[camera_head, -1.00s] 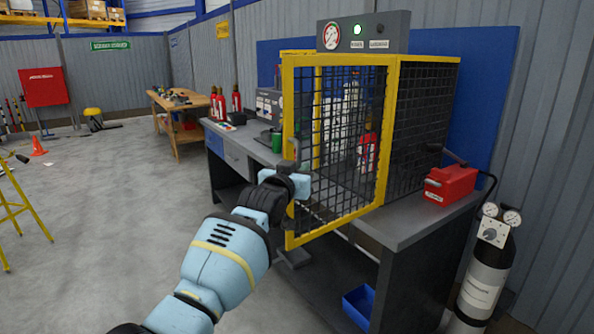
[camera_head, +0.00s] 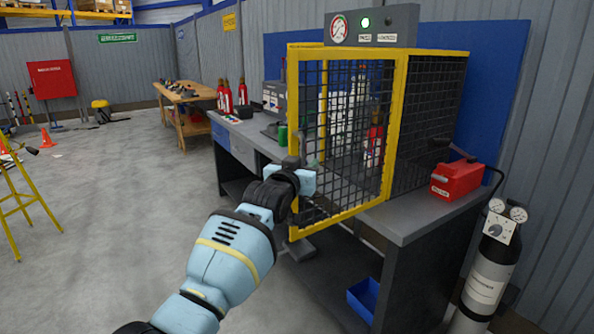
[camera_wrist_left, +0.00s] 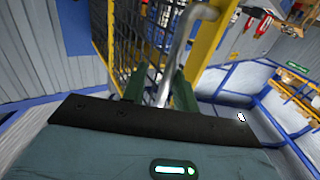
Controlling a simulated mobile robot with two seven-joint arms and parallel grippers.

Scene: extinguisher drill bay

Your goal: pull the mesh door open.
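The mesh door (camera_head: 343,207) is a yellow-framed panel of black mesh on the front of the cage (camera_head: 430,110) on the workbench. It stands ajar, its left edge swung out toward me. My left gripper (camera_head: 300,180) is at the door's left edge, at the handle. In the left wrist view the silver bar handle (camera_wrist_left: 184,50) runs down between the two green fingers of my left gripper (camera_wrist_left: 159,82). The fingers stand apart, with a gap showing left of the bar. The wrist hides part of the handle in the head view. My right gripper is not in view.
Red extinguishers (camera_head: 374,145) show through the mesh. A red box (camera_head: 457,180) is on the bench's right end, with a gas cylinder (camera_head: 490,265) beside it. A blue bin (camera_head: 362,298) is below. A yellow stepladder (camera_head: 22,205) stands left; floor between is clear.

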